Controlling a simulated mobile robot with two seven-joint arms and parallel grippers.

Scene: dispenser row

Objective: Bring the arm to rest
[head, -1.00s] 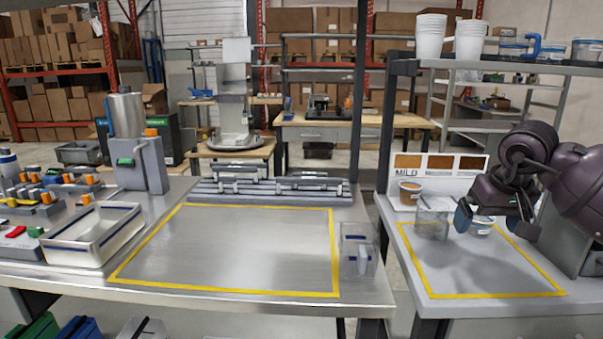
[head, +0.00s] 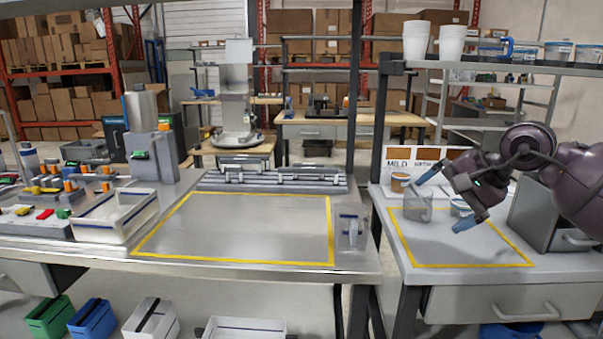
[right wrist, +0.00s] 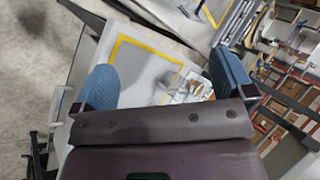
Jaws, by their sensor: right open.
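My right arm comes in from the right in the head view, dark purple. Its gripper (head: 447,201) is open, with blue fingertips spread apart and nothing between them. My left gripper is in neither view.
A brown-filled cup (head: 399,181) stands by the sample sign. A grey box (head: 550,225) is close to my right arm. A shelf (head: 520,66) with stacked white cups (head: 416,40) runs above. The yellow-framed area (head: 240,230) on the main table is clear.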

